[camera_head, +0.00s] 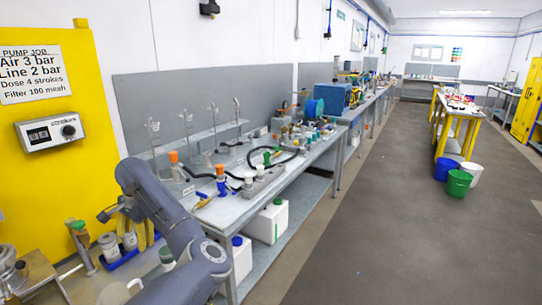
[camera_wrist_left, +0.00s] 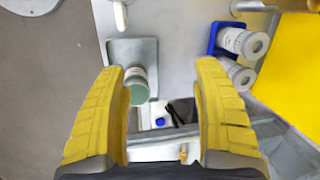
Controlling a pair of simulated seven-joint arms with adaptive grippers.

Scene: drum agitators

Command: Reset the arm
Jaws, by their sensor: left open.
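My left arm (camera_head: 175,215) comes in from the lower left in the head view and bends down over the near end of the bench. Its gripper (camera_wrist_left: 160,68) is open and empty in the wrist view, with yellow ribbed fingers spread wide apart. A white jar with a green lid (camera_wrist_left: 137,88) stands on a grey square plate (camera_wrist_left: 122,48) just beyond the fingers, nearer the left one, with clear space around it. In the head view the gripper's yellow fingers are partly hidden by the arm. My right gripper is not in view.
A blue tray (camera_wrist_left: 232,27) holds two white bottles (camera_wrist_left: 243,43) right of the fingers. The yellow panel (camera_head: 45,120) with a strokes counter (camera_head: 50,130) rises at the left. Hoses and fittings crowd the long bench (camera_head: 215,215). Buckets (camera_head: 458,183) stand on the open floor at right.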

